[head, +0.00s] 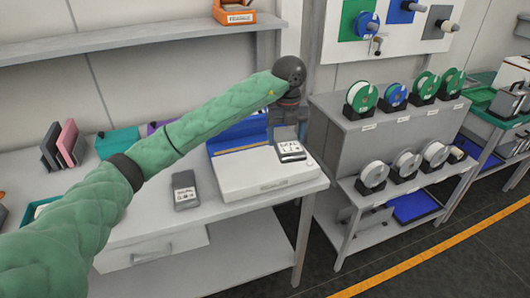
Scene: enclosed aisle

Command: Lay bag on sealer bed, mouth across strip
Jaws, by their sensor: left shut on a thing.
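My left arm reaches in from the left, and its dark gripper (287,119) points down over the back right of the sealer. It is shut on a small grey bag (289,134) with a white label (290,149). The bag hangs over the right end of the white sealer bed (250,182); whether it touches the bed, I cannot tell. The sealer's blue part (238,132) stands behind, with a tan strip (228,151) along the bed's back edge. The gripper and bag hide the strip's right end. My right gripper is out of view.
A similar grey labelled packet (185,191) lies on the white bench (232,215) left of the sealer. Pink and dark upright panels (66,143) and a teal bin (118,142) stand further left. A grey rack (335,133) with several spools is at right.

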